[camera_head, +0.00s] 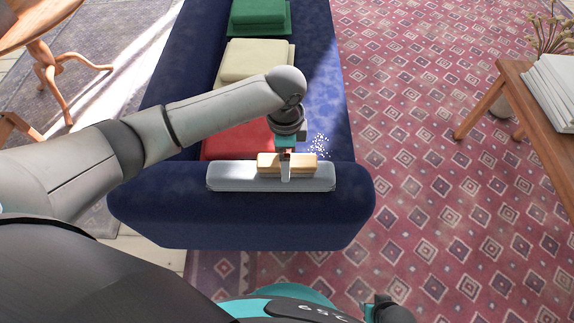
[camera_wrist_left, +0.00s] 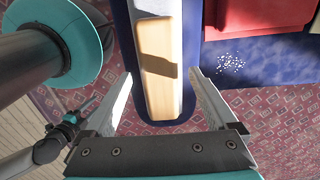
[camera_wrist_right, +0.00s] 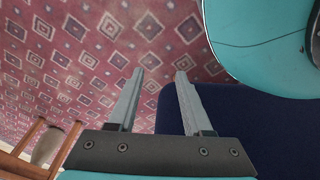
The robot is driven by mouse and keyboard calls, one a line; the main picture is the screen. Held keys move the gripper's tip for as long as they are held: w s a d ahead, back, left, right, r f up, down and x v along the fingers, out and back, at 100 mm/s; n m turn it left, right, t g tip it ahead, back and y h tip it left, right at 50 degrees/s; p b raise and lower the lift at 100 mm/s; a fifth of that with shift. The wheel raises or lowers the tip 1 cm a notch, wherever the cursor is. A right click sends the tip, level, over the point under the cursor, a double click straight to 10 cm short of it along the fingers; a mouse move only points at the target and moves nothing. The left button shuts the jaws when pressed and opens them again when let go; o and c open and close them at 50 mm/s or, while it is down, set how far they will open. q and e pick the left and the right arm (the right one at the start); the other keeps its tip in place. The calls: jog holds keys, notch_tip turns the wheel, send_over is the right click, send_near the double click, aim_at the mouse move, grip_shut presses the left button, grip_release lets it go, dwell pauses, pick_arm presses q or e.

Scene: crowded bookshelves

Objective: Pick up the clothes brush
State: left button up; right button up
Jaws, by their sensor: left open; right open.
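The clothes brush (camera_head: 303,164) is a pale wooden block lying on a light grey tray (camera_head: 228,178) on the blue sofa's near arm. In the left wrist view the brush (camera_wrist_left: 158,50) runs lengthwise between my fingers. My left gripper (camera_head: 286,171) is open above the brush, with one finger on each side of it. A gap shows between each finger and the wood, and I cannot tell how far down the fingertips reach. My right gripper (camera_wrist_right: 160,73) is open and empty over the patterned rug, beside the sofa.
The blue sofa (camera_head: 240,232) carries a red cushion (camera_head: 232,141), a cream cushion (camera_head: 252,60) and a green cushion (camera_head: 258,14). White specks (camera_head: 320,147) lie on its seat. A wooden table (camera_head: 535,95) with papers stands right. The patterned rug (camera_head: 430,190) between is clear.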

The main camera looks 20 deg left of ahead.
pick_arm(q)
jog(key=shift+f+b, duration=0.4)
jog(key=shift+f, duration=0.6)
pick_arm(e)
jog(key=shift+w+a+r, duration=0.6)
jog(key=shift+w+r, duration=0.05)
jog(key=shift+r, duration=0.15)
pick_arm(q)
jog(key=shift+c, duration=0.3)
grip_shut()
